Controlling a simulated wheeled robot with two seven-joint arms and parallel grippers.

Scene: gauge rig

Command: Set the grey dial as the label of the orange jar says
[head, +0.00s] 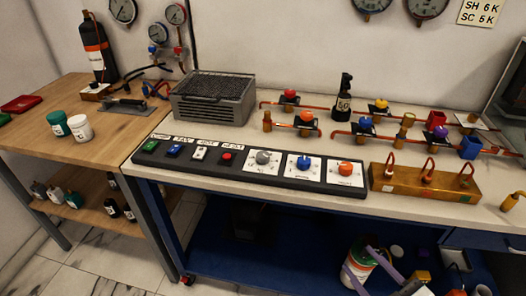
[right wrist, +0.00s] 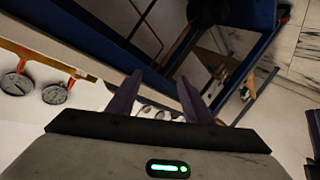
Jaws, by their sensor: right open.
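The grey dial (head: 263,157) sits on a white scale plate, leftmost of three dials on the black control panel (head: 230,176). Its scale marks are too small to read. I cannot make out an orange jar or its label. A green jar (head: 58,124) and a white jar (head: 80,127) stand on the wooden table. My right gripper (head: 360,262) is low in front of the bench, well below the panel, with its purple fingers apart. Its open fingers also show in the right wrist view (right wrist: 158,80), with nothing between them. My left gripper is not in view.
A blue dial (head: 303,162) and an orange dial (head: 345,168) are right of the grey one. Coloured switches are to its left. A wire-topped box (head: 213,98) stands behind the panel, and a wooden block (head: 424,182) with red loops is at its right. Copper pipes with valves run behind.

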